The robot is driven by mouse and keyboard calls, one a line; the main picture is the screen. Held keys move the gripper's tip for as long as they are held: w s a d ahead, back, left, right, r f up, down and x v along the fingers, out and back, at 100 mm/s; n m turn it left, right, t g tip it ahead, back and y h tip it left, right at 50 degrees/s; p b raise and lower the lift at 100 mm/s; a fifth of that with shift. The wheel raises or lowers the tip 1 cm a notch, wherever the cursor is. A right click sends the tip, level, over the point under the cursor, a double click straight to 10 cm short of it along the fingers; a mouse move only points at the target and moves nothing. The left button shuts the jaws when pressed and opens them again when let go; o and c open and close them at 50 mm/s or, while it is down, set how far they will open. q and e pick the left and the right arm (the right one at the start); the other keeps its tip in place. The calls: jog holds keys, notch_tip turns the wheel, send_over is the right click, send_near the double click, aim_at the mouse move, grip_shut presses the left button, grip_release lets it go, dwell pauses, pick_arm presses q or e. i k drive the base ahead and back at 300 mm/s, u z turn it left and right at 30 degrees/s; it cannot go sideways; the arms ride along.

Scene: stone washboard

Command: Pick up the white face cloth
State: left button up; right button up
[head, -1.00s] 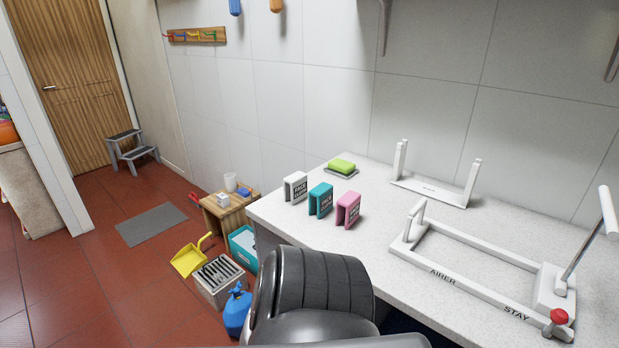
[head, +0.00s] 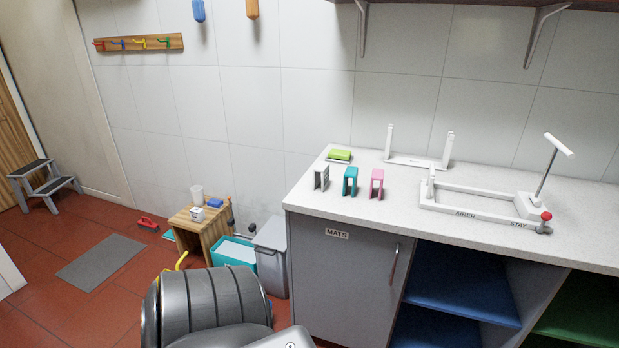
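The white face cloth (head: 322,178) stands folded upright on the pale stone worktop (head: 300,198), near its left front edge. It is the leftmost of three folded cloths, with a teal cloth (head: 350,182) and a pink cloth (head: 377,184) to its right, apart from each other. Neither of my grippers shows in the head view; only a dark grey part of my own body fills the bottom.
A green sponge (head: 340,155) lies behind the cloths. A white airer frame (head: 480,203) with a lever takes up the right of the worktop. Below are a cupboard marked MATS (head: 345,270) and open shelves. A wooden stool (head: 200,230) and teal tub (head: 234,252) stand left.

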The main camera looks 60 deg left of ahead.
aim_at(322, 168)
jog(key=u, duration=1.6)
